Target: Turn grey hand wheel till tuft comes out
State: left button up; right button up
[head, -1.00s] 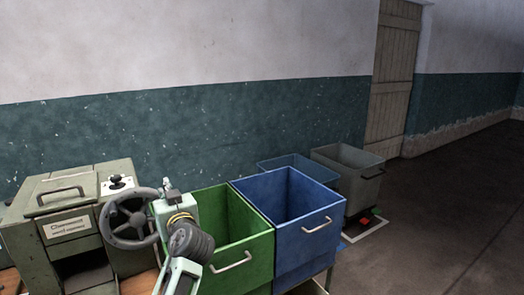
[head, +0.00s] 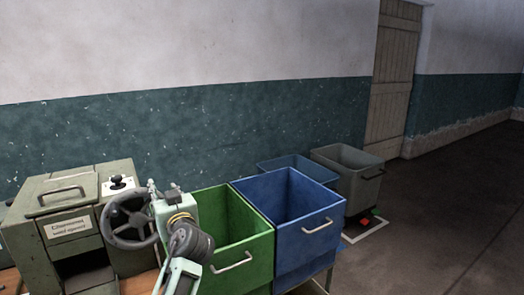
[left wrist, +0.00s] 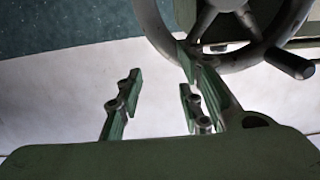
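The grey hand wheel (head: 136,238) is on the right side of a green machine (head: 32,235). The wheel also shows in the left wrist view (left wrist: 152,22), with a dark knob handle (left wrist: 290,64) at its lower right. My left gripper (head: 164,190) is at the wheel's right edge in the head view. In the left wrist view my left gripper (left wrist: 160,92) is open, with nothing between its fingers; the right-hand finger overlaps the wheel's lower rim, and contact cannot be told. No tuft shows at the machine's dark front opening (head: 88,272). My right gripper is out of view.
A green bin (head: 247,257) stands close to the right of my left arm, and a blue bin (head: 303,245) beside it. A grey bin (head: 345,172) stands farther back. A small black knob (head: 117,181) is on the machine's top. Open floor (head: 440,220) lies at the right.

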pick_arm(q)
jog(key=v, duration=0.8)
dwell(0.4)
jog(key=shift+a, duration=0.1)
dwell(0.4)
